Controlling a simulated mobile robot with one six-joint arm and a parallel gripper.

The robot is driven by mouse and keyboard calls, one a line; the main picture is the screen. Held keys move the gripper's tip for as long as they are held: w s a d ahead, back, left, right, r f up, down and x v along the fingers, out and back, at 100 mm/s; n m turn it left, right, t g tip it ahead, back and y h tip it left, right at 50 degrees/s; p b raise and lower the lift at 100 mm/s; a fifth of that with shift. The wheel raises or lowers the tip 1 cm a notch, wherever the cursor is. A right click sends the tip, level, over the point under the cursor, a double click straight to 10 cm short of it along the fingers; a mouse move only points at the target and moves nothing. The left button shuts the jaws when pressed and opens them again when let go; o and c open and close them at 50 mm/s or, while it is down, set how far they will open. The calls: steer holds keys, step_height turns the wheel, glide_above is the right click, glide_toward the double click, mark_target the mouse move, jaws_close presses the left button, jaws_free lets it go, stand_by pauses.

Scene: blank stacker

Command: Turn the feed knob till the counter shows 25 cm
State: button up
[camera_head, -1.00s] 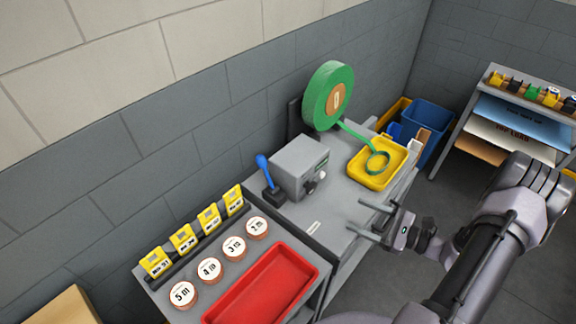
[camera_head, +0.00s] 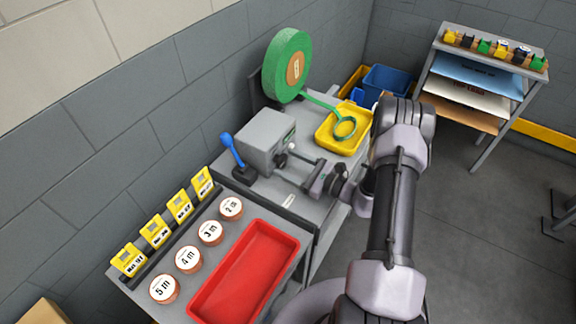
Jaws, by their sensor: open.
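The grey feed machine (camera_head: 262,137) stands on the grey bench, with a blue lever (camera_head: 229,148) on its left. The dark feed knob (camera_head: 281,160) is on its right-hand front face. The small green counter (camera_head: 289,136) is on the same face, too small to read. My gripper (camera_head: 298,160) is open, with its fingers pointing left at the knob. The fingertips are very close to the knob; I cannot tell whether they touch or straddle it. A green strip runs from the green reel (camera_head: 287,66) to the yellow tray (camera_head: 328,141), where its end lies curled.
A red tray (camera_head: 292,246) and several round labelled discs (camera_head: 188,259) sit on the front bench beside yellow tags (camera_head: 157,230). A blue bin (camera_head: 388,82) stands behind the bench. A shelf rack (camera_head: 480,75) is at the right. The floor (camera_head: 450,210) between is open.

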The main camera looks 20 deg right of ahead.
steer(key=shift+w+a, duration=0.15)
steer(key=shift+w, duration=0.05)
steer(key=shift+c, duration=0.5)
steer(key=c, duration=1.3)
steer(key=m+p, duration=0.1)
steer(key=m, duration=0.4)
steer(key=o, duration=1.4)
